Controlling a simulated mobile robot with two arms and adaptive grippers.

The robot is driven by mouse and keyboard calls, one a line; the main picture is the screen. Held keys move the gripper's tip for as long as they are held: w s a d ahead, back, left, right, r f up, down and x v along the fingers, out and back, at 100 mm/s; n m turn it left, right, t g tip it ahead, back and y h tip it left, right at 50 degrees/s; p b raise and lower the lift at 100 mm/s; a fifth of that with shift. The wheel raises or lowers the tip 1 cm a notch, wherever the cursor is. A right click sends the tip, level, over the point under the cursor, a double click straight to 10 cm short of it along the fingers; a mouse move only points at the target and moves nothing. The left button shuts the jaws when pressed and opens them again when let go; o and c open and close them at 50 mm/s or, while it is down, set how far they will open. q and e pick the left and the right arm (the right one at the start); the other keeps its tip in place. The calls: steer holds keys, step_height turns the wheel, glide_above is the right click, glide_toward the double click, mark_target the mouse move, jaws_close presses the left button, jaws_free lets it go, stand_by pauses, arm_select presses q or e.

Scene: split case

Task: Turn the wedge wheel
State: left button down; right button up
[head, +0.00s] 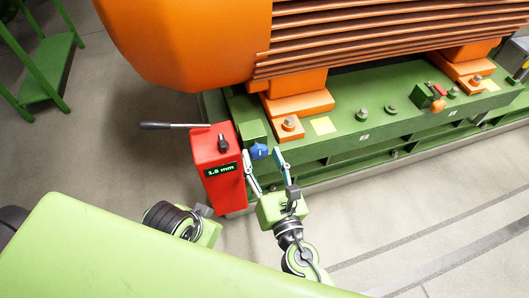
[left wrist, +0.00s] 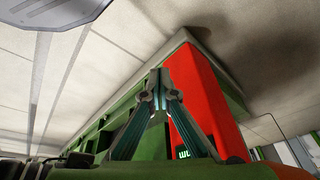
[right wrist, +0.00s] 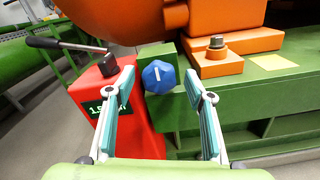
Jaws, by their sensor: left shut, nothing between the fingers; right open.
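The wedge wheel is a small blue faceted knob (head: 259,151) on a green block at the near edge of the green base. In the right wrist view the knob (right wrist: 159,80) faces me and has a white line, tilted slightly left of upright. My right gripper (head: 262,154) is open, its two fingers on either side of the knob with gaps visible in the right wrist view (right wrist: 160,73). My left gripper (left wrist: 160,73) is shut and empty, low by the red box; in the head view its fingers are mostly hidden.
A red box (head: 208,146) with a display reading 1.8 mm and a dark lever (head: 170,126) stands just left of the knob. A large orange machine (head: 200,40) sits on the green base (head: 350,140) behind. Orange feet with bolts (head: 290,124) are nearby. The floor at right is clear.

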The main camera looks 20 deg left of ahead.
steer(key=shift+c, duration=0.5)
steer(key=c, duration=1)
